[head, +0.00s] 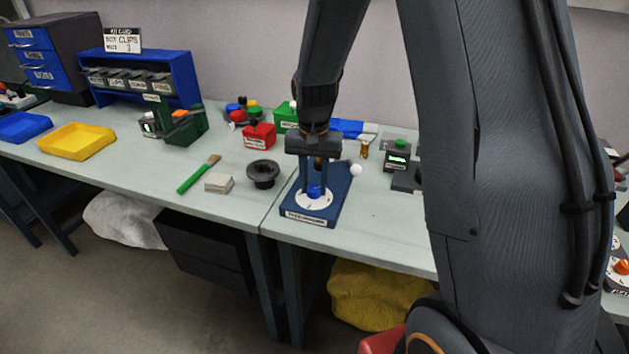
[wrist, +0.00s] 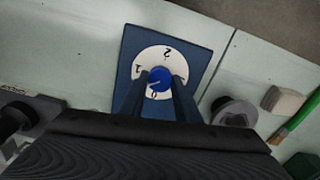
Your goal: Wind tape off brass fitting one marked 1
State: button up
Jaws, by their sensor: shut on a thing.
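My gripper (head: 315,187) points down over a blue base plate (head: 328,211) on the bench. It is shut on a blue knob (head: 317,192) at the middle of a white dial. In the wrist view the fingertips (wrist: 160,82) stand on both sides of the blue knob (wrist: 158,75), which has a pale pointer line. The dial (wrist: 150,57) shows 0, 1 and 2. The line points toward the lower left, between 1 and 0. A small brass-coloured piece (head: 364,151) stands behind, to the right. I cannot read a mark on it, and no tape shows clearly.
A black flanged ring (head: 263,173), a pale block (head: 219,183) and a green-handled brush (head: 199,174) lie left of the plate. A white ball (head: 356,170) is close right of my gripper. A yellow tray (head: 77,141) is far left. The bench front is mostly clear.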

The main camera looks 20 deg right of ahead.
aim_at(314, 188)
jog(key=n+p, duration=0.1)
jog(key=n, duration=0.4)
jog(key=shift+r+n, duration=0.1)
jog(key=shift+n, duration=0.2)
jog(key=n+p, duration=0.1)
jog(key=n, duration=0.4)
jog(key=shift+n, duration=0.3)
jog(key=o, duration=1)
jog(key=shift+o, duration=0.2)
jog(key=shift+r+b, duration=0.8)
jog(key=shift+r, duration=3.05)
